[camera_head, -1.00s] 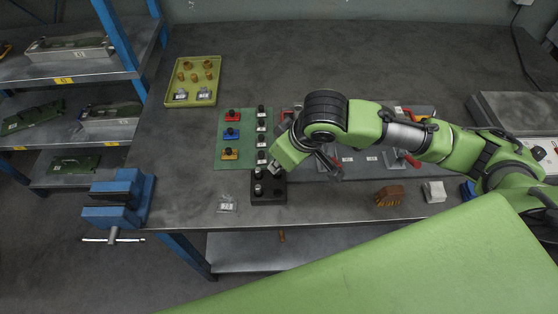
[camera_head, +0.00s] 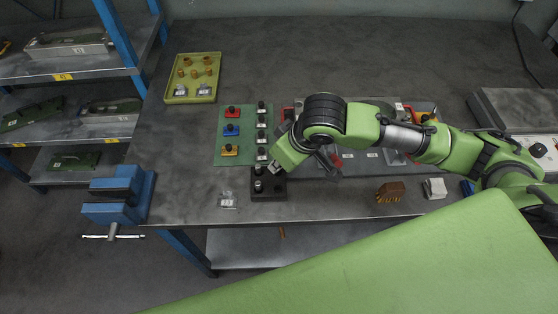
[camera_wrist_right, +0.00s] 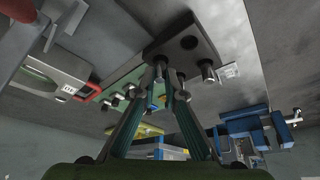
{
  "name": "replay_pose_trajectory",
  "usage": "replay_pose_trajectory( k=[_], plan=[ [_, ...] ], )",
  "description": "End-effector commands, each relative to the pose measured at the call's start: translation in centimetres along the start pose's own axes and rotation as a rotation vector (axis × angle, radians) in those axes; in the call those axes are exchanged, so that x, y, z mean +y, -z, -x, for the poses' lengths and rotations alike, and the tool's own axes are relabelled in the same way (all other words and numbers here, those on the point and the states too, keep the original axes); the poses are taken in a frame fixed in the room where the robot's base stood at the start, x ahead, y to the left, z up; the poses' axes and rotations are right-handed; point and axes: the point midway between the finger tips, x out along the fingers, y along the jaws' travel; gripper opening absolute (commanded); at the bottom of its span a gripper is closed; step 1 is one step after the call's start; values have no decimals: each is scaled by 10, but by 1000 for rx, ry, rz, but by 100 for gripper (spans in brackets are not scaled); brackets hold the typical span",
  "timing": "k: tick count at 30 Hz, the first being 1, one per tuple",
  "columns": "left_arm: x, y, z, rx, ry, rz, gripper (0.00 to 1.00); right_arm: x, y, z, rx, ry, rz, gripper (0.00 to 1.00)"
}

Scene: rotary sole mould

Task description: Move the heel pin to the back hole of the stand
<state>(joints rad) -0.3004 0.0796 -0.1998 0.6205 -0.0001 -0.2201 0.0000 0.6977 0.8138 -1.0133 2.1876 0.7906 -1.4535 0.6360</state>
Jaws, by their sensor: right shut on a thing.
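The stand (camera_head: 270,197) is a small dark block near the table's front edge. Two dark pins with grey bodies, a rear one (camera_head: 258,171) and a front one (camera_head: 258,186), show at its left side. My right gripper (camera_head: 277,170) is at the stand's back right. In the right wrist view the stand (camera_wrist_right: 196,28) has an open hole, and a pin (camera_wrist_right: 207,71) stands at its edge. The fingers of my right gripper (camera_wrist_right: 162,64) close on a pin at the stand, taken as the heel pin; they largely hide it and its lower end. My left gripper is out of view.
A green mat (camera_head: 222,158) with red, blue and yellow pieces and a row of dark pins lies behind the stand. A yellow tray (camera_head: 211,66) is at the back left. A blue vise (camera_head: 128,197) is at the left edge. A brown brush (camera_head: 390,190) lies right.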

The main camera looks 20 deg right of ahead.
Motion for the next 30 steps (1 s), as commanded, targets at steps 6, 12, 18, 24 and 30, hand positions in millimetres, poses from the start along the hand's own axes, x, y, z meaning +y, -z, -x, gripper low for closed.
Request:
replay_pose_trajectory(
  k=[6, 12, 18, 24, 30],
  plan=[
    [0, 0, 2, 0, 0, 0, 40, 0, 0, 1, 0, 0, 0, 0],
    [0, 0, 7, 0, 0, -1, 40, 0, 0, 0, -1, 1, -1, 0],
    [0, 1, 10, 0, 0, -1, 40, 0, 0, -1, 0, 1, 0, 0],
    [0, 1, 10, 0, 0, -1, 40, 0, 0, -2, 1, 0, 0, 0],
    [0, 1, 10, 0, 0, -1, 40, 0, 0, -1, 1, 0, 0, 30]
  ],
)
